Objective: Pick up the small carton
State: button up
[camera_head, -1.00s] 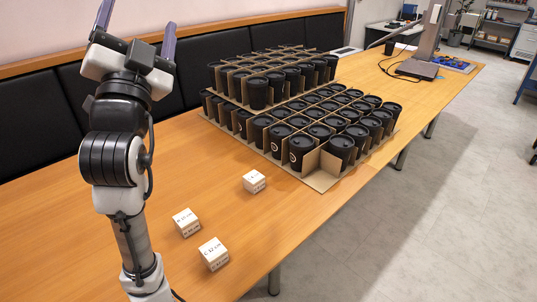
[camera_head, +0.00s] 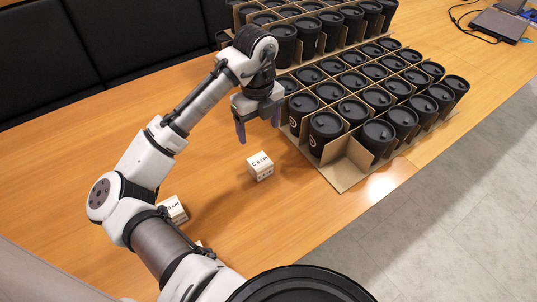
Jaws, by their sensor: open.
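The small carton (camera_head: 260,166) is a white cube with black print, seemingly reading "6 cm". It sits upright on the wooden table, apart from the other cartons. My gripper (camera_head: 258,128) points down with its two purple fingers spread apart and nothing between them. In the picture it is just above the carton, and the fingers do not appear to touch it. A second white carton (camera_head: 174,209) is partly hidden by my arm at lower left. A third carton (camera_head: 199,243) is almost wholly hidden behind my arm.
A cardboard tray (camera_head: 345,172) with dividers holds many black lidded cups (camera_head: 325,128) just right of the small carton, with one empty cell at its near corner. A second, raised tray of cups stands behind it. Bare table (camera_head: 285,215) lies in front of the carton.

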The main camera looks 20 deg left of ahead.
aim_at(259, 160)
jog(key=f, duration=0.7)
jog(key=shift+s+f+p, duration=0.2)
jog(key=shift+f+p, duration=0.2)
jog(key=shift+s+f+p, duration=0.1)
jog(key=shift+f+p, duration=0.75)
jog(key=shift+f, duration=1.95)
jog(key=c, duration=1.1)
jog(key=shift+o, duration=0.2)
jog(key=shift+a+r, duration=0.1)
